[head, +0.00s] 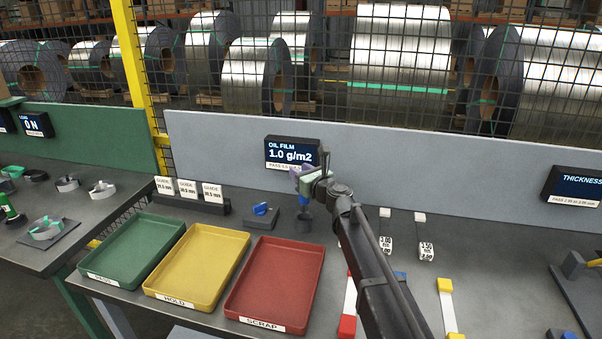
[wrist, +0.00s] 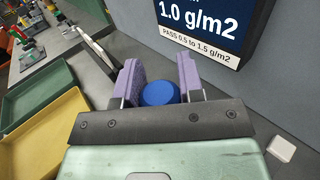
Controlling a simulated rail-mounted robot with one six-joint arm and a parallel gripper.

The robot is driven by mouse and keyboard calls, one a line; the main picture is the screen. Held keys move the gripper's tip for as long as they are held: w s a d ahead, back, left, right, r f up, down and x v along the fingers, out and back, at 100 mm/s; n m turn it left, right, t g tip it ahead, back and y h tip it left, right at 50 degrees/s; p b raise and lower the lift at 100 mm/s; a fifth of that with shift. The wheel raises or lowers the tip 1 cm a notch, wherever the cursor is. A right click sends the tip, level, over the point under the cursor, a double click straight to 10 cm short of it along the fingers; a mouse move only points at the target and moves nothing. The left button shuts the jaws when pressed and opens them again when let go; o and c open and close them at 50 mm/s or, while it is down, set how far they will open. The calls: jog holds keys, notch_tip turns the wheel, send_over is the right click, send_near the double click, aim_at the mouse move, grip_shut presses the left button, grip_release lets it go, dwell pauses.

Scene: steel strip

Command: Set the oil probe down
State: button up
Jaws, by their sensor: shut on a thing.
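My gripper (head: 302,177) is in front of the oil film display, above the bench behind the red tray. In the wrist view, its two purple finger pads (wrist: 161,88) are shut on the oil probe, whose round blue top (wrist: 159,94) shows between them. In the head view, a dark cylindrical part (head: 304,215) shows below the fingers, close to the bench top. I cannot tell whether it touches the bench. The oil film display (head: 292,153) reads 1.0 g/m2, with a pass range of 0.5 to 1.5 printed below.
Green (head: 133,250), yellow (head: 199,267) and red (head: 280,285) trays stand in front. A small blue item on a dark block (head: 262,212) stands left of my gripper. White cards (head: 188,189) stand farther left. A grey panel (head: 400,160) rises behind.

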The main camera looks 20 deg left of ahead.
jog(key=shift+f+b, duration=2.5)
jog(key=shift+f, duration=0.5)
jog(key=shift+f+b, duration=0.3)
jog(key=o, duration=1.1)
jog(key=shift+c, duration=0.2)
jog(key=v, duration=1)
jog(key=shift+s+d, duration=0.3)
